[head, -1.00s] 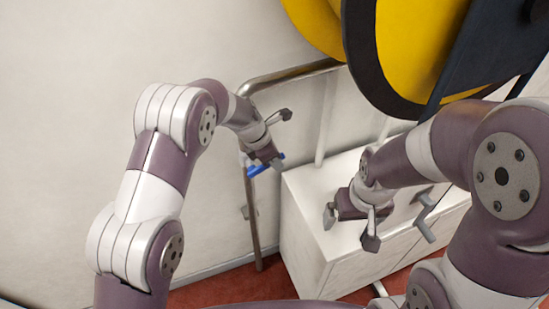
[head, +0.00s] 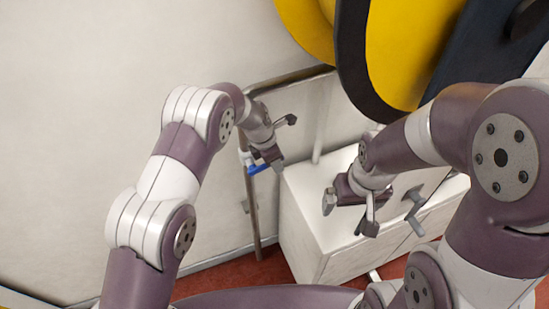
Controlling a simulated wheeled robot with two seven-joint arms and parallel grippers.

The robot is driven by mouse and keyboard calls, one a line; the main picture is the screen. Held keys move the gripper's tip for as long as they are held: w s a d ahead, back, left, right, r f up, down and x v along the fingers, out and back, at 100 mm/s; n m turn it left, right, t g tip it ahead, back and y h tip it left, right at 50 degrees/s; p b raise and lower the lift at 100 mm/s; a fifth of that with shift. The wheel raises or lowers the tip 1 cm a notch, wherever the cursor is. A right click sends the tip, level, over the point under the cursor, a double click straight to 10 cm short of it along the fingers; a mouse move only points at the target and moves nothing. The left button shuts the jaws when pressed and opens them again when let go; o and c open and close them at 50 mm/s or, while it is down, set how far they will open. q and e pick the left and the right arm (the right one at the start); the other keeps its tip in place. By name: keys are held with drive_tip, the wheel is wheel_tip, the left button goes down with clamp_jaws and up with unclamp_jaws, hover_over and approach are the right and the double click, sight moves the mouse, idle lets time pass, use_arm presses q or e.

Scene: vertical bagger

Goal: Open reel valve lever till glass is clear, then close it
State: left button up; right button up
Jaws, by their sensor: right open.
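A blue lever (head: 258,168) sits on the upright metal pipe (head: 254,215) left of the white cabinet, beside a small pale fitting. I take it as the valve lever. My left gripper (head: 284,141) is open, with one finger up and right and the other close beside the lever's right end, partly hiding it. I cannot tell whether they touch. My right gripper (head: 350,214) is open and empty in front of the cabinet. I cannot make out the glass.
The white cabinet (head: 305,225) stands behind my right gripper, with a grey handle (head: 413,212) on it. A large yellow reel with a black rim (head: 405,55) hangs above. A pale wall fills the left, over a red floor (head: 225,278).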

use_arm(q)
drive_tip(key=b+v, duration=0.1)
drive_tip(key=v, duration=0.1)
drive_tip(key=b+v, duration=0.1)
drive_tip(key=v, duration=0.2)
drive_tip(key=shift+a, duration=0.25)
drive_tip(key=s+a+b, duration=0.3)
drive_tip(key=a, duration=0.8)
drive_tip(key=shift+s, duration=0.4)
